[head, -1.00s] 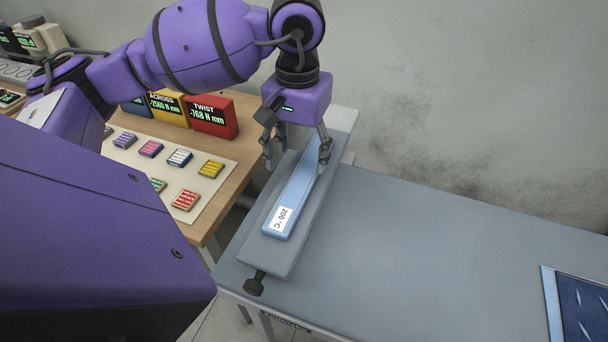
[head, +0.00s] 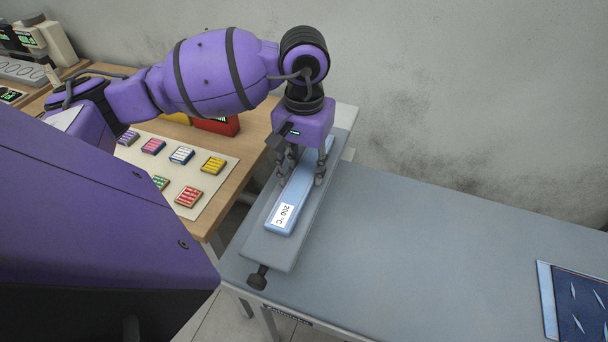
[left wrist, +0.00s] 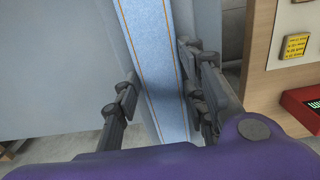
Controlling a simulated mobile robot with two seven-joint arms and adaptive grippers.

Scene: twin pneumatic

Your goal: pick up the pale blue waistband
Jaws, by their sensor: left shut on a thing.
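The pale blue waistband (head: 295,195) is a long strip with a white "200 °C" label at its near end. It lies along a narrow grey padded board (head: 304,225). My left gripper (head: 301,172) comes down from above, shut across the strip's width with one finger on each side. In the left wrist view the waistband (left wrist: 152,45) shows orange stitching along both edges and runs between the gripper's fingers (left wrist: 160,92). I cannot tell any gap between strip and board. The part behind the gripper is partly hidden. My right gripper is out of view.
The grey table (head: 420,235) is clear to the right of the board, up to a dark blue panel (head: 580,305). A wooden table (head: 215,215) at left carries a pale mat (head: 215,180) with several coloured blocks and a red display box (head: 222,126). A wall stands behind.

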